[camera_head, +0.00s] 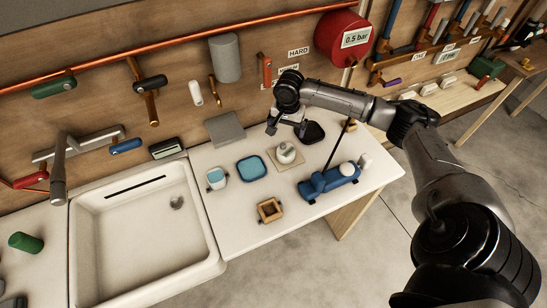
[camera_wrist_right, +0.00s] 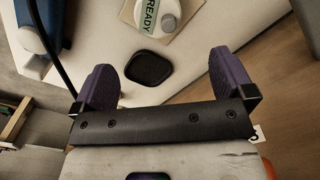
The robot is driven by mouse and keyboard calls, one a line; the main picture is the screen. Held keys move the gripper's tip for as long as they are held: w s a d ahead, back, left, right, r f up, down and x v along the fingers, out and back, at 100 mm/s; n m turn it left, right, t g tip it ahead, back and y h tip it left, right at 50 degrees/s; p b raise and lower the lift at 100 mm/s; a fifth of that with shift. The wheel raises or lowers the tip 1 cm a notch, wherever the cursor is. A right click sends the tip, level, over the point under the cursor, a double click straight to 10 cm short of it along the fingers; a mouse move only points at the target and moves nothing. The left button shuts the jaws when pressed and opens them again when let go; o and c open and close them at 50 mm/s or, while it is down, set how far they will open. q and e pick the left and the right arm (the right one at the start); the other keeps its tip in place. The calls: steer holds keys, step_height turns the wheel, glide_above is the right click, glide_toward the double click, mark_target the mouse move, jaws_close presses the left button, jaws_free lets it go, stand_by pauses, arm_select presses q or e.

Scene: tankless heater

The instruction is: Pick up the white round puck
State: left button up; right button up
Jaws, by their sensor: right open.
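A white round object (camera_head: 286,152), apparently the puck, rests on a beige square pad (camera_head: 289,163) on the white counter. In the right wrist view the white round object (camera_wrist_right: 170,10) is cut by the top edge, with a "READY" label across it. My right gripper (camera_head: 287,124) is open and empty, above the counter and behind the white object. Its two purple-padded fingers (camera_wrist_right: 158,83) stand wide apart in the wrist view, with the white object beyond them. My left gripper is not in view.
A black rounded dish (camera_head: 312,132) lies near the right gripper. A blue pump-like device (camera_head: 328,179) stands right of the pad. The sink (camera_head: 145,232) is further left.

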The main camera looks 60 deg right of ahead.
mark_target(286, 149)
step_height(286, 149, down, 7)
steer(key=m+b, duration=0.1)
steer(key=m, duration=0.4)
steer(key=shift+f, duration=0.1)
steer(key=shift+s+f, duration=0.1)
steer(key=shift+f, duration=0.9)
step_height(286, 149, down, 4)
steer(key=shift+s+f+b, duration=0.1)
steer(key=shift+b, duration=0.55)
steer(key=shift+f, duration=0.2)
steer(key=shift+c, duration=0.4)
